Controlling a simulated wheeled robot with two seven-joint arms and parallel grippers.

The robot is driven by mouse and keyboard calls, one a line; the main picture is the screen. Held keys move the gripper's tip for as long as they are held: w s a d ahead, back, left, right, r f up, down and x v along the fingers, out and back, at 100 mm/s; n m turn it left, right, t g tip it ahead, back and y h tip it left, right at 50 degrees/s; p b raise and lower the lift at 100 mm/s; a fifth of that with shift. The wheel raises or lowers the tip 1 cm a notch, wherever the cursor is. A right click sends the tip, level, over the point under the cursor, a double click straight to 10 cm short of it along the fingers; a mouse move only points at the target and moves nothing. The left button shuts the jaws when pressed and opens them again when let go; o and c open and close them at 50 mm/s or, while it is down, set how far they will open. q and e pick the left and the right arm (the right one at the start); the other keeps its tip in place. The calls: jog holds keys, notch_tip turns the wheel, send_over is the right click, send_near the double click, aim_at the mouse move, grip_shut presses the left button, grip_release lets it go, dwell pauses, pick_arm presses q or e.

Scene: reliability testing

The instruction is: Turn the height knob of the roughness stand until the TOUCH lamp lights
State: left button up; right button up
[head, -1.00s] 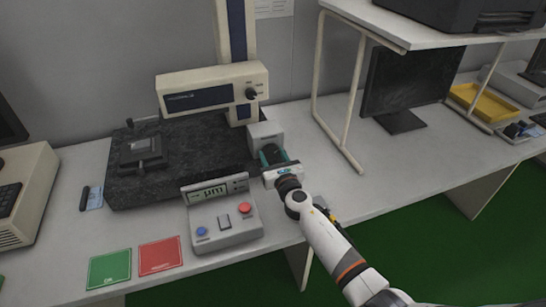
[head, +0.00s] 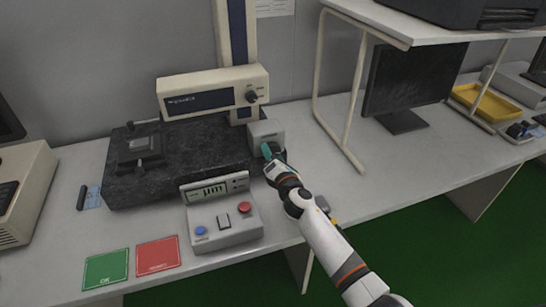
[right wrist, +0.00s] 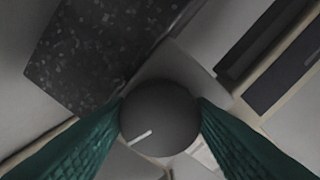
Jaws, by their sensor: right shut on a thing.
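The roughness stand has a dark granite base (head: 195,150), a cream column and a cream drive unit (head: 180,88) with a dark front panel. A grey box (head: 266,131) sits at the base's right end. My right gripper (head: 271,153) is at this box, its teal fingers shut on the height knob. In the right wrist view the round dark knob (right wrist: 160,122) with a white index line sits between both fingers; the line points to the lower left. In the head view the knob is mostly hidden. I cannot make out a lit TOUCH lamp. My left gripper is not in view.
A grey control box (head: 225,222) with a µm display, a red and a blue button stands in front of the base. Green (head: 106,270) and red (head: 158,255) cards lie at the front edge. A white shelf frame (head: 350,130) stands to the right.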

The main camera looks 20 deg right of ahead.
jog(key=m, duration=0.9)
jog(key=shift+m+b, duration=0.3)
dwell(0.5)
jog(key=o, duration=1)
jog(key=shift+r, duration=0.1)
jog(key=s, duration=1.2)
jog(key=shift+d, duration=0.2)
